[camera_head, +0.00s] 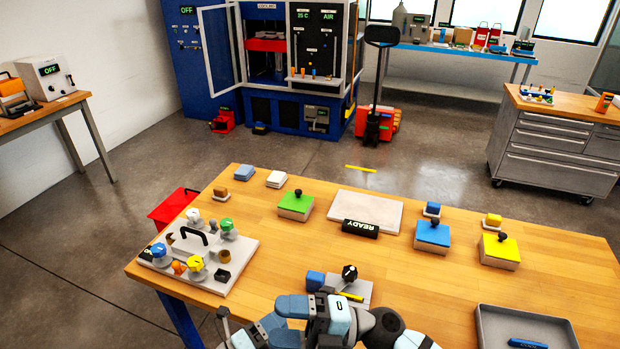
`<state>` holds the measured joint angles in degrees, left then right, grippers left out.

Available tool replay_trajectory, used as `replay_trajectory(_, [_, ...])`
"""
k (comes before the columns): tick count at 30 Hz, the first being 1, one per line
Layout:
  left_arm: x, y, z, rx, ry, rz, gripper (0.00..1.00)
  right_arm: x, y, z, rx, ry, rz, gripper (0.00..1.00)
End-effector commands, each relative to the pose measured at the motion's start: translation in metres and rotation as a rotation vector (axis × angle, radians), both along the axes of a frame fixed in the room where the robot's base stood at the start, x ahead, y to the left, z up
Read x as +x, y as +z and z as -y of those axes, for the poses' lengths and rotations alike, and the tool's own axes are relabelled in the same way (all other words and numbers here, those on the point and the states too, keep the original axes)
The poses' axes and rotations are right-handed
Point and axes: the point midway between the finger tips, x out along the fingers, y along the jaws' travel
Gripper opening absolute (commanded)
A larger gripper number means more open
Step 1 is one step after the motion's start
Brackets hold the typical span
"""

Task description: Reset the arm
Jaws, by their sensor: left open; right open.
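Blue-grey and black links of my own arm show at the bottom centre, bent low over the near edge of the wooden table (400,280). I cannot make out a gripper's two fingertips on either side. No object is visibly held. The links partly hide a small grey plate (362,289) with a black knob (349,272), a blue block (315,280) and a yellow stick (350,296).
A panel with coloured knobs (240,262) stands at the table's left. Green (296,203), blue (432,236) and yellow (499,249) knobbed blocks flank a pale plate (350,205). A grey tray (482,320) holds a blue stick (527,343). The table's right side has bare room.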

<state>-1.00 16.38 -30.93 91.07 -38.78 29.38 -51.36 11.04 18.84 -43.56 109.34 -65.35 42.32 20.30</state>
Motion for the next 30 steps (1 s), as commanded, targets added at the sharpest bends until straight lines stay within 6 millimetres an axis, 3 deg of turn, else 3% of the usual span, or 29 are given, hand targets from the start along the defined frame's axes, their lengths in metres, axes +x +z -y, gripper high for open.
replay_trajectory(4, [-0.024,-0.014,-0.030,-0.283,0.205,-0.404,0.64,0.027,-0.015,0.043,0.245,-0.348,-0.351,0.67])
replay_trajectory(8, [-0.052,-0.034,-0.061,-0.546,0.375,-0.747,0.64,0.040,-0.064,0.100,0.362,-0.659,-0.683,0.67])
replay_trajectory(11, [-0.082,-0.052,-0.084,-0.755,0.506,-1.001,0.64,0.029,-0.121,0.147,0.392,-0.887,-0.958,0.67])
replay_trajectory(15, [-0.123,-0.071,-0.107,-1.000,0.656,-1.276,0.64,-0.012,-0.192,0.196,0.371,-1.115,-1.288,0.67])
replay_trajectory(18, [-0.146,-0.080,-0.117,-1.125,0.733,-1.406,0.64,-0.043,-0.227,0.218,0.342,-1.211,-1.459,0.67])
replay_trajectory(21, [-0.161,-0.084,-0.122,-1.204,0.781,-1.486,0.64,-0.066,-0.247,0.229,0.319,-1.263,-1.570,0.67])
replay_trajectory(24, [-0.169,-0.087,-0.125,-1.241,0.806,-1.524,0.64,-0.077,-0.256,0.235,0.306,-1.285,-1.622,0.67])
replay_trajectory(30, [-0.169,-0.087,-0.126,-1.244,0.808,-1.527,0.64,-0.078,-0.257,0.235,0.305,-1.287,-1.628,0.67])
